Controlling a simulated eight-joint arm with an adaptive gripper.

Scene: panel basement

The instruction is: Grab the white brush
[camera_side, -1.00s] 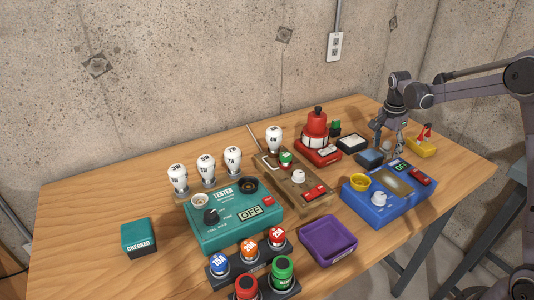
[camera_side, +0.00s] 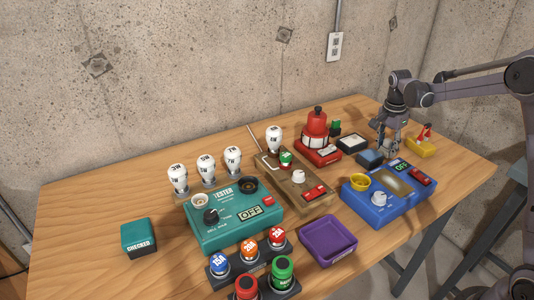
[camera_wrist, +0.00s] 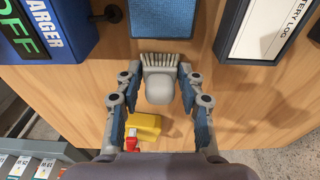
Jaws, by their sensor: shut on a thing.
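The white brush (camera_wrist: 159,88) is pale grey-white with a rounded body and a row of bristles pointing up in the wrist view. My gripper (camera_wrist: 156,78) is shut on it, with one finger pressed on each side. In the side view my gripper (camera_side: 386,148) points down behind the blue charger, close to the blue pad. The brush is too small and too covered by the fingers to make out clearly there. Whether it still touches the table, I cannot tell.
The blue pad (camera_wrist: 162,18) lies just beyond the bristles. The blue charger (camera_wrist: 45,30) and the battery log box (camera_wrist: 267,28) flank it. A yellow block (camera_wrist: 143,126) with a red part sits near my gripper's base. Bare table lies between them.

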